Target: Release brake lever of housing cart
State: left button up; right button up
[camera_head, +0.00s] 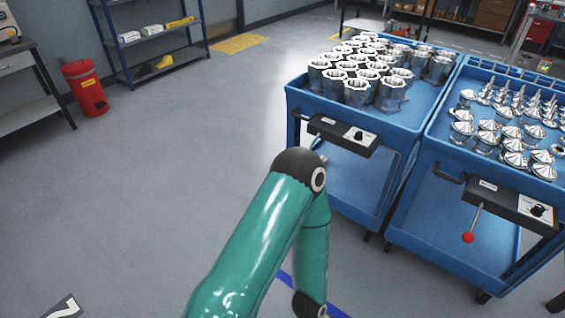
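The housing cart, a blue cart (296,92) loaded with rows of hollow metal housings (357,92), stands right of centre. A dark control box (342,135) with a white label and a round knob is on its near side. A short piece of what looks like its brake lever (316,143) shows beside the box; the rest, including any knob at its end, is hidden behind a teal and black arm of mine. This arm rises from the bottom centre and bends down again at its dark joint. Neither gripper is in view.
A second blue cart (434,140) with pointed metal parts stands close on the right; its lever with a red ball (468,237) hangs down. A red bin (84,88), a blue shelf (207,42) and a workbench (36,85) are at left. The floor between is clear.

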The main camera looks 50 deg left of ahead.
aim_at(319, 134)
jog(key=z, duration=0.9)
jog(key=i, duration=0.1)
jog(key=u, duration=2.35)
jog(key=i, duration=0.55)
jog(key=z, duration=0.15)
jog(key=k, duration=0.6)
jog(key=z, duration=0.5)
jog(key=i, duration=0.8)
jog(key=z, duration=0.15)
